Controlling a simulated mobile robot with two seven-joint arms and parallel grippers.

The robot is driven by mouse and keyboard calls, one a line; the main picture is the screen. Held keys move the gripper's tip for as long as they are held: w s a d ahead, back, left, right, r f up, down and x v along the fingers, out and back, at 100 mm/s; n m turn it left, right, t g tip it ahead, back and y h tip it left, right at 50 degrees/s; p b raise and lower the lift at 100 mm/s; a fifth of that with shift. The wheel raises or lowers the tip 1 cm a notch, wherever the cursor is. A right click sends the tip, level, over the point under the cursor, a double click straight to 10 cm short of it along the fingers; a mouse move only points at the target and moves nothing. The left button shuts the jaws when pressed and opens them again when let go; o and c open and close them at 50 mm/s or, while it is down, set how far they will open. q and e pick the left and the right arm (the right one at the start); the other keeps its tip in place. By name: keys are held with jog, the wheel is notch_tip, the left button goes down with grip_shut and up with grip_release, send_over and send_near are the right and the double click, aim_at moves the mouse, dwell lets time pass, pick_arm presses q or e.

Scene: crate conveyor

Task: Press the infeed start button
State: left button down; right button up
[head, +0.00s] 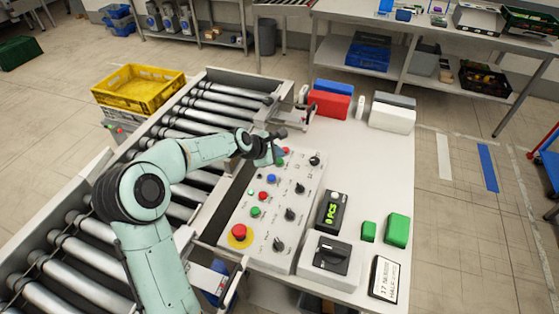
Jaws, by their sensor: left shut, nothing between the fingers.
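The control panel (273,225) is a light slanted box beside the roller conveyor. It carries small green, red and blue buttons, a column of black knobs and a red mushroom button (239,231) on yellow. Its labels are too small to read, so I cannot tell which button is the infeed start. My left gripper (273,157) is shut and empty over the far end of the panel, close to a green button (280,162) and a red button (285,150). I cannot tell whether it touches either. My right gripper is out of view.
The roller conveyor (215,107) runs along the panel's left side. A yellow crate (137,88) stands beyond it. Red, blue and white boxes sit at the table's back. A green-lit display (331,211), a black-knobbed box (328,258) and green blocks stand right of the panel.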

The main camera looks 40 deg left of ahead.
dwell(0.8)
pick_arm(q)
jog(key=shift+f, duration=0.4)
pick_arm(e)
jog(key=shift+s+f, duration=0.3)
